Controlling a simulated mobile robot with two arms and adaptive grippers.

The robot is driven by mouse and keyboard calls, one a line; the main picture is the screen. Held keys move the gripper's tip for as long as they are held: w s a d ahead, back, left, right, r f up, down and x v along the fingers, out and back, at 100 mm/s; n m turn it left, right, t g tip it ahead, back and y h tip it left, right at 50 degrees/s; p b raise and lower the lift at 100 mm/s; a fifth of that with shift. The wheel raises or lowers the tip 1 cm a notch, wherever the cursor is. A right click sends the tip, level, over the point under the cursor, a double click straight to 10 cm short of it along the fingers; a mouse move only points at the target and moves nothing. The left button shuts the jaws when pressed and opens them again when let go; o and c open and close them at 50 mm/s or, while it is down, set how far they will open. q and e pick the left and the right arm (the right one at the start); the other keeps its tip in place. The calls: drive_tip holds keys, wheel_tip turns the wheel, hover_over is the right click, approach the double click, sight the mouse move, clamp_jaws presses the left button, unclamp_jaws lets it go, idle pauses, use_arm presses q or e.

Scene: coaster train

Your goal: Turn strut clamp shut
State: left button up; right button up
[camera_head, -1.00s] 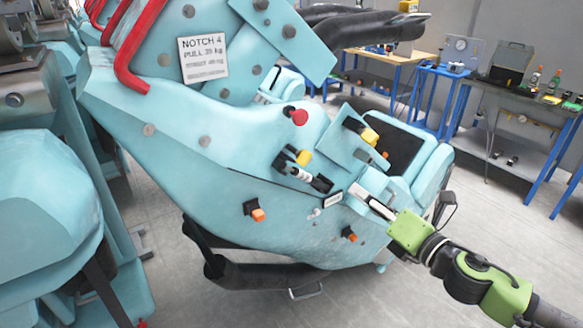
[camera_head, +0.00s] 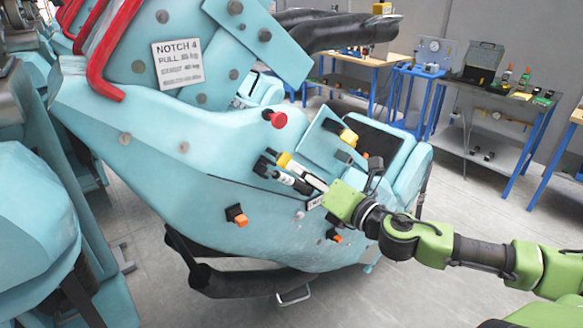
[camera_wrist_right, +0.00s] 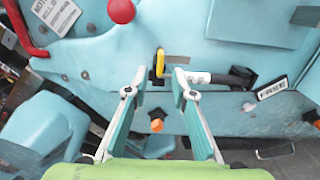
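The strut clamp shows as a yellow lever (camera_head: 284,160) on the side of the pale blue coaster car (camera_head: 150,150). In the right wrist view the lever (camera_wrist_right: 160,62) stands upright between and just beyond my fingertips. A white and black strut (camera_wrist_right: 215,78) runs to the right of it, with a "FREE" label (camera_wrist_right: 272,88) beyond. My right gripper (camera_head: 303,174) reaches in from the right, close to the lever. In the wrist view my right gripper (camera_wrist_right: 160,82) is open, a finger on each side of the lever, with no clear contact. My left gripper is out of view.
A red knob (camera_head: 277,119) sits above the lever, and orange tabs (camera_head: 237,215) sit below it on the car. Workbenches (camera_head: 490,105) stand at the back right.

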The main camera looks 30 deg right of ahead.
sight(288, 162)
drive_tip(key=shift+w+a, duration=0.1)
drive_tip(key=shift+w, duration=2)
clamp_jaws()
